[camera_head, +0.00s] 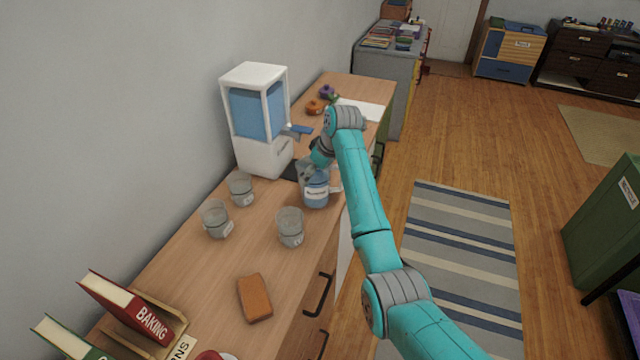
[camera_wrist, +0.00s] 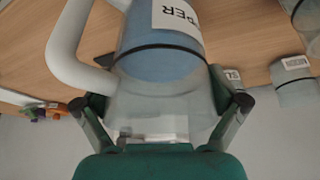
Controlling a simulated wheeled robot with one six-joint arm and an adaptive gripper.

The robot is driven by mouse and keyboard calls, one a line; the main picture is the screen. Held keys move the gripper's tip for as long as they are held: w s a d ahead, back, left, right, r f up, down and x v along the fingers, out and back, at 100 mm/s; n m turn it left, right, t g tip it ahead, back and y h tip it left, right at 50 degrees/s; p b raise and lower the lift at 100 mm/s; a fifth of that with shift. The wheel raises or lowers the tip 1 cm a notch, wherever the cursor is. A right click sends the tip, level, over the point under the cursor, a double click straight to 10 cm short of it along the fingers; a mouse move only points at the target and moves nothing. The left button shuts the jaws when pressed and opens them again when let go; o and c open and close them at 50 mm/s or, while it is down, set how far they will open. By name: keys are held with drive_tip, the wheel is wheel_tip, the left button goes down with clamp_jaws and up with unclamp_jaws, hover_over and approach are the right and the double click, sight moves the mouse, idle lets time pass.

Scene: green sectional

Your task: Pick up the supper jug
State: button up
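The supper jug (camera_head: 316,191) is a clear jug with blue liquid and a white label, near the counter's right edge in the head view. In the wrist view the jug (camera_wrist: 160,65) fills the middle, upside down in the picture, with its pale handle at left and part of the label showing "PER". My gripper (camera_head: 312,168) is at the jug's upper part. In the wrist view its fingers (camera_wrist: 163,108) lie against both sides of the clear upper wall, so it looks shut on the jug. Whether the jug's base touches the counter is hard to tell.
A white dispenser with a blue tank (camera_head: 258,115) stands behind the jug. Clear labelled cups (camera_head: 290,227), (camera_head: 217,218), (camera_head: 240,188) stand to its left and front. An orange-brown block (camera_head: 254,298) and a red book (camera_head: 125,305) are nearer. Bare counter (camera_head: 190,265) lies between.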

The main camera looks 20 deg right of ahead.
drive_tip(key=c, duration=0.8)
drive_tip(key=shift+f, duration=0.1)
drive_tip(key=shift+r, duration=0.4)
drive_tip(key=shift+c, duration=0.7)
wheel_tip(320, 180, up, 9)
drive_tip(key=shift+r, duration=0.2)
